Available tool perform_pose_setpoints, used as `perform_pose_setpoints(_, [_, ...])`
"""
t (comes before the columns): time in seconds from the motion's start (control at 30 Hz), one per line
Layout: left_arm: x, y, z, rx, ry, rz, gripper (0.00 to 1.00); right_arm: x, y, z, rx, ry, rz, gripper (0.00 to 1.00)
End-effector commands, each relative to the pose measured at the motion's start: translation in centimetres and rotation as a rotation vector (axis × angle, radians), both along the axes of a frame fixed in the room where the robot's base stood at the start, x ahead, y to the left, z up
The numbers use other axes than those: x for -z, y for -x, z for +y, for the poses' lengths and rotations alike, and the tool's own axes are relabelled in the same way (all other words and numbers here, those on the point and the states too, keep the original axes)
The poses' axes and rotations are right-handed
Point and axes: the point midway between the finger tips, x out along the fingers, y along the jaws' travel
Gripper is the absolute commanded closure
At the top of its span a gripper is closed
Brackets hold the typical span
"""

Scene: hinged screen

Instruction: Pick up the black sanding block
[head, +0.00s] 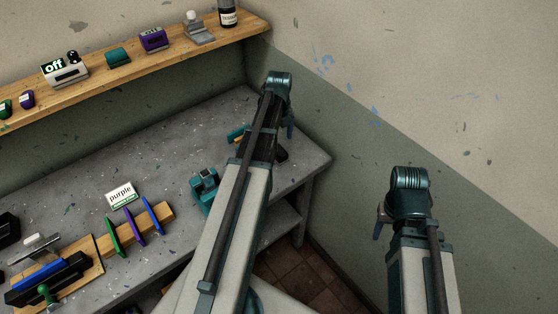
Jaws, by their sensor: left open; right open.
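A small black block (282,156), which looks like the sanding block, lies on the right end of the grey workbench (305,158). My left arm covers part of it, so its full shape is hidden. My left gripper (289,129) is above the bench just beyond the block, apart from it in the picture. It is open, mostly hidden behind its own wrist, with one teal finger showing. My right gripper (381,226) is open and empty, off the bench to the right, with one finger showing.
A teal tool (204,188) stands left of my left arm. A wooden shelf (100,85) with stamps and a bottle (228,13) runs along the wall. Bare bench lies centre-left.

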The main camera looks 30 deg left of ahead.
Motion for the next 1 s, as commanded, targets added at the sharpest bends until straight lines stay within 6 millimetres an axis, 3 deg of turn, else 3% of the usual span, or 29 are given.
perform_pose_setpoints(0.03, [1.2,0.0,0.0,0.000,0.000,0.000,0.07,1.2,0.0,0.0,0.000,0.000,0.000,0.50])
perform_pose_setpoints(0.37, [1.7,0.0,0.0,0.000,0.000,0.000,0.07,1.7,0.0,0.0,0.001,0.000,0.000,0.50])
perform_pose_setpoints(0.8, [6.3,0.2,0.0,0.000,0.000,0.000,0.07,6.3,0.0,0.0,0.001,0.000,0.000,0.50])
perform_pose_setpoints(1.0, [6.7,0.2,-0.1,0.000,0.000,0.000,0.07,6.7,0.0,0.0,0.001,0.000,0.000,0.50])
